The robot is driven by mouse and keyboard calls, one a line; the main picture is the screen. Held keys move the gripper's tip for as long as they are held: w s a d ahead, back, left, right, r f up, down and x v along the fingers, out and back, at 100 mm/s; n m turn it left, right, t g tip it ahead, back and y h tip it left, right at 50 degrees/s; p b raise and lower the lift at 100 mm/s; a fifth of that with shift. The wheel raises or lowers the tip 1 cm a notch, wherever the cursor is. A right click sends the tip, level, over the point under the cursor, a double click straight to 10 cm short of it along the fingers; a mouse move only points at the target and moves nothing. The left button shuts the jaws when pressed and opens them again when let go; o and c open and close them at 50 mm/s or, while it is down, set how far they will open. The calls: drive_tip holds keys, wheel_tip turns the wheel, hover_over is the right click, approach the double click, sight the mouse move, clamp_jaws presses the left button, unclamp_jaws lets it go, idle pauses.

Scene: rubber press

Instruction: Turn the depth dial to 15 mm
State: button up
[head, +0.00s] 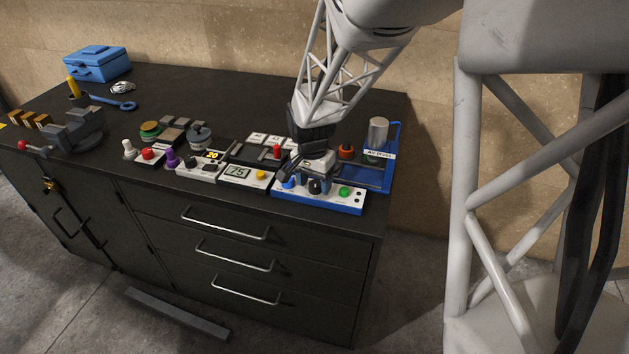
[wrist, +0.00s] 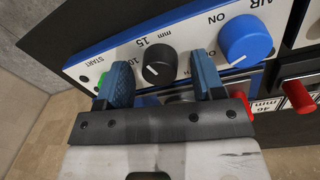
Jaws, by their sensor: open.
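The depth dial is a black knob (wrist: 158,62) on a white and blue panel (wrist: 100,66); it also shows as a small black knob in the head view (head: 315,187). In the wrist view its printed scale shows 10 and 15 mm beside it. A small pale mark is on the knob, but I cannot tell its exact setting. My gripper (wrist: 160,74) is open with blue fingers, one on each side of the dial, with gaps visible. In the head view my gripper (head: 315,176) is right at the panel. I cannot tell whether the fingertips reach around the knob.
A blue AIR ON knob (wrist: 246,40) sits close beside one finger. A green START button (head: 344,192) is on the dial's other side. The blue press (head: 371,177) with its grey cylinder stands behind.

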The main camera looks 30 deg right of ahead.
sight(313, 182)
drive_tip(key=shift+w+a+r, duration=0.1)
drive_tip(key=shift+r, duration=1.85)
drive_tip(key=shift+w+r, duration=0.1)
drive_tip(key=shift+r, duration=1.85)
drive_tip(key=shift+f+m, duration=0.2)
drive_tip(key=shift+m, duration=0.4)
drive_tip(key=shift+f, duration=0.1)
drive_tip(key=shift+s+f, duration=0.2)
drive_tip(key=shift+f, duration=3.6)
